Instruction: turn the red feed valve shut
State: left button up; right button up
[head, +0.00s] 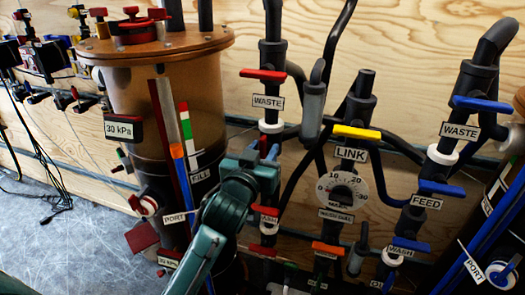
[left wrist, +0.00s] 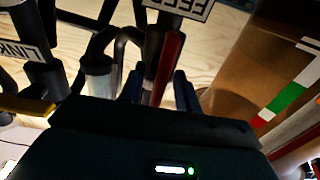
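The red feed valve handle (left wrist: 168,62) shows in the left wrist view as a long red lever, below an upside-down FEED label (left wrist: 182,6). My left gripper's dark blue fingers (left wrist: 160,88) stand apart, one on each side of the handle's near end; I see no clear contact. In the head view my left gripper (head: 264,155) is at the red-side pipe column, below the red WASTE handle (head: 263,75), and hides most of the feed valve and its label. My right gripper is not in view.
The brown filter tank (head: 165,85) stands close to the left of my left gripper. The yellow LINK handle (head: 357,132) and a round dial (head: 342,193) are to its right. Blue-handled valves (head: 442,188) are farther right.

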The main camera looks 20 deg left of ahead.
pick_arm(q)
grip_shut()
dwell(0.3)
